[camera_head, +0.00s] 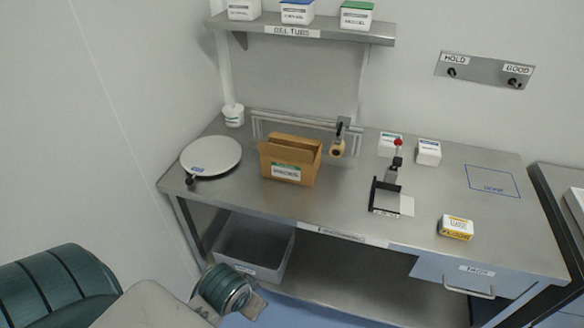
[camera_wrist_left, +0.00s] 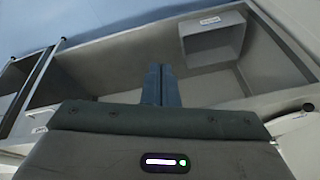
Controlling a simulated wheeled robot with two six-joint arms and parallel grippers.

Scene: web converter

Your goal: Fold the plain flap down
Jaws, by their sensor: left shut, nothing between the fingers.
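An open cardboard box (camera_head: 288,160) with a white and green label on its front stands on the steel bench, left of the middle. Flaps stand up around its top, and the near one leans outward over the front. I cannot tell from here which flap is the plain one. My left gripper (camera_wrist_left: 161,72) shows in the left wrist view with its two fingers together and nothing between them. In the head view my left arm is low at the front, below the bench top and well away from the box. My right gripper is not in view.
A round white plate (camera_head: 211,156) stands left of the box. A tape dispenser-like holder (camera_head: 339,140) is to its right, and a black stand (camera_head: 386,196) farther right. A grey bin (camera_head: 254,246) sits under the bench. The bench top before the box is clear.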

